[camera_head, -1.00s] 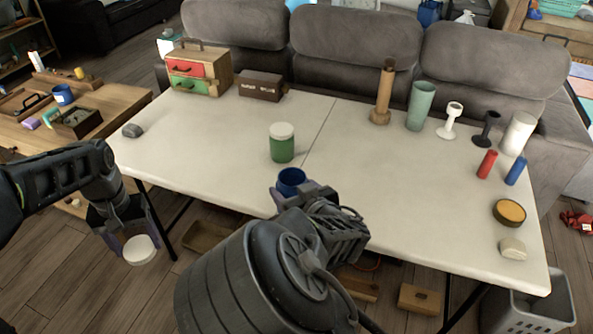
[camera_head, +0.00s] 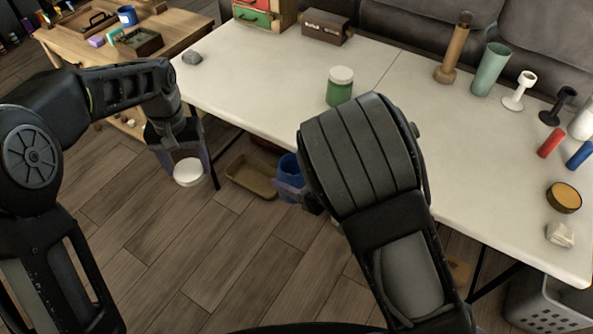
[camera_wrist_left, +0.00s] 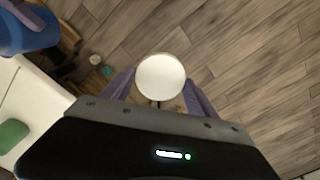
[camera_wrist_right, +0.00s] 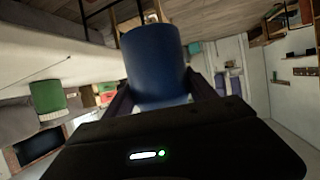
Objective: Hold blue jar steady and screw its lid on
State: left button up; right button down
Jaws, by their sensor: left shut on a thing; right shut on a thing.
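The blue jar (camera_head: 290,165) is in my right gripper (camera_head: 291,188), which is shut on it, off the table's front edge and above the floor. It fills the middle of the right wrist view (camera_wrist_right: 153,62), between the fingers. Its mouth does not show clearly. The white round lid (camera_head: 188,171) is in my left gripper (camera_head: 180,160), which is shut on it, to the left of the jar and also over the floor. The lid shows between the fingers in the left wrist view (camera_wrist_left: 161,77), with the blue jar at the upper left (camera_wrist_left: 26,30). Lid and jar are apart.
A green jar with a white lid (camera_head: 340,88) stands on the white table (camera_head: 270,85). A grey stone (camera_head: 192,57) lies at its left corner. A tan tray (camera_head: 252,177) is on the floor below. The floor in front is clear.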

pick_arm(q)
jog(key=w+d+r+m, duration=0.1)
jog(key=d+r, duration=0.2)
jog(key=d, duration=1)
jog(key=n, duration=1.6)
send_near(293, 178)
jog(key=shift+w+a+r, duration=0.1)
jog(key=shift+w, duration=1.5)
jog(key=shift+f, duration=2.05)
